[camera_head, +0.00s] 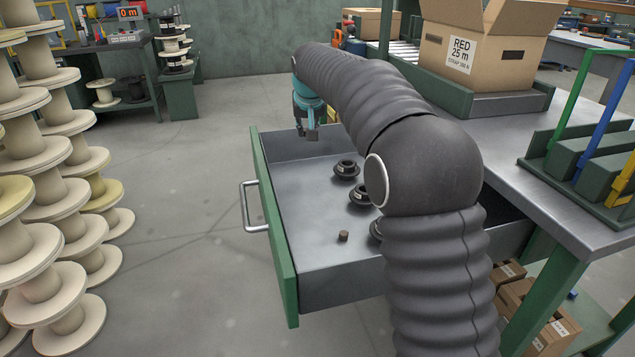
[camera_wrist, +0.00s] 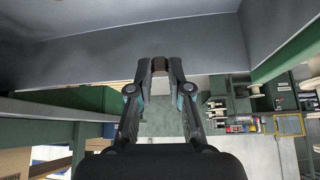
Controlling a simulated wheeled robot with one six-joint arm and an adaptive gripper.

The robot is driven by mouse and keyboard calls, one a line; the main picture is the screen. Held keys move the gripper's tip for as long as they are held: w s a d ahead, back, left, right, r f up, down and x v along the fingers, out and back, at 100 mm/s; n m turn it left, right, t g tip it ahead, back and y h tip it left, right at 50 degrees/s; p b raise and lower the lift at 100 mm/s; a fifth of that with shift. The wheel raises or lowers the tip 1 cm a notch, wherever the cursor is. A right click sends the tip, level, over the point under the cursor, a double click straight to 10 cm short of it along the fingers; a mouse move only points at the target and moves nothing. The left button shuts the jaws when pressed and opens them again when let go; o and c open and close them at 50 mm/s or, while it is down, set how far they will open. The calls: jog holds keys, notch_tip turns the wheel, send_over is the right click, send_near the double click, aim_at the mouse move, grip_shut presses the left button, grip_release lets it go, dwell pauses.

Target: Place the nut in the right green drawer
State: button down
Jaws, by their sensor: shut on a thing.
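My gripper (camera_head: 307,131) hangs at the far end of the open green drawer (camera_head: 280,250), by its far wall. In the wrist view, its fingertips (camera_wrist: 160,66) are shut on a small brown piece, the nut (camera_wrist: 159,64). In the camera on my body, the held nut is too small to make out clearly between the fingers. Several black spools (camera_head: 346,169) also lie in the drawer, some partly hidden by my arm.
The drawer handle (camera_head: 246,207) sticks out to the left. Stacks of cream spools (camera_head: 50,262) stand on the left. A cardboard box (camera_head: 490,40) stands on the grey bench (camera_head: 545,200) to the right.

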jog(key=b, duration=0.1)
send_over(304, 186)
jog(key=s, duration=0.2)
notch_tip(304, 186, down, 6)
jog(key=shift+w+d+r, duration=0.1)
jog(key=shift+r, duration=0.1)
jog(key=shift+f+b, duration=0.3)
jog(key=shift+f, duration=1.65)
jog(key=shift+f, duration=0.1)
jog(key=shift+f, duration=0.1)
jog(key=c, duration=1.1)
grip_release()
jog(key=shift+r, duration=0.25)
jog(key=v, duration=1.2)
